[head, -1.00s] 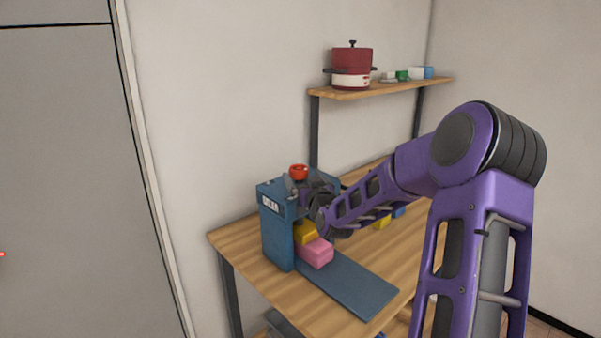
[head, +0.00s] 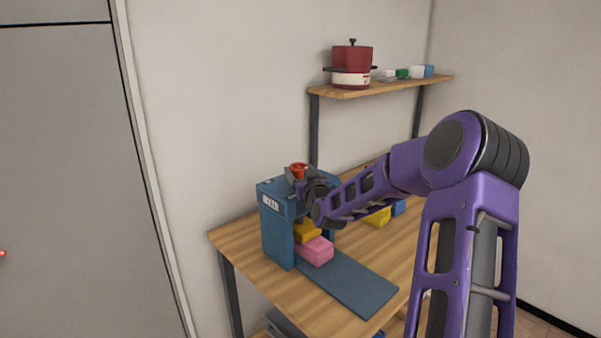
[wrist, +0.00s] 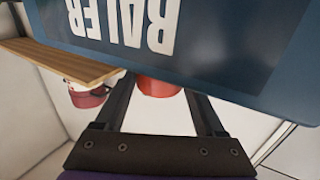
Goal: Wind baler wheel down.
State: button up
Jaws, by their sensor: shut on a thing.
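The blue baler (head: 277,235) stands on the wooden table by the wall. Its label also shows large and upside down in the wrist view (wrist: 125,25). The red wheel (head: 298,167) sits on top of the baler. My gripper (head: 297,177) is at the baler's top, shut on the red wheel. In the wrist view the red wheel (wrist: 158,88) shows between my two dark fingers; the baler body hides the fingertips. Inside the baler a yellow part (head: 307,231) is just above a pink block (head: 316,251). My gripper partly hides the wheel.
A blue plate (head: 350,283) extends from the baler across the table (head: 260,275). Yellow (head: 378,217) and blue (head: 399,208) blocks lie behind my arm. A wall shelf (head: 385,88) holds a red pot (head: 352,62) and small items. A grey door (head: 60,170) is at left.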

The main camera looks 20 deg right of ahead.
jog(key=shift+c, duration=0.5)
jog(key=shift+a+f+m+h+b, duration=0.15)
jog(key=shift+m+h+b, duration=0.15)
jog(key=shift+h+b, duration=0.3)
jog(key=shift+a+b, duration=0.1)
jog(key=shift+b, duration=0.35)
jog(key=m+h, duration=0.1)
jog(key=m+g+h+b, duration=0.1)
jog(key=h, duration=0.1)
jog(key=m+h+b, duration=0.1)
jog(key=h, duration=0.1)
jog(key=shift+w+a+g, duration=0.15)
jog(key=shift+a+g, duration=0.15)
jog(key=m+g+h, duration=0.1)
jog(key=h, duration=0.1)
jog(key=m+g+h+p, duration=0.1)
jog(key=m+h, duration=0.1)
jog(key=shift+w+a+r+m+g, duration=0.15)
jog(key=shift+r+m+g, duration=0.15)
jog(key=shift+r+g, duration=0.1)
jog(key=shift+w+f+m+g+h+p, duration=0.1)
jog(key=shift+f+m+g+h+p, duration=0.05)
jog(key=shift+m+g+h+p, duration=1.6)
jog(key=shift+m+g+h, duration=0.25)
jog(key=shift+g+h, duration=0.1)
jog(key=shift+g, duration=0.2)
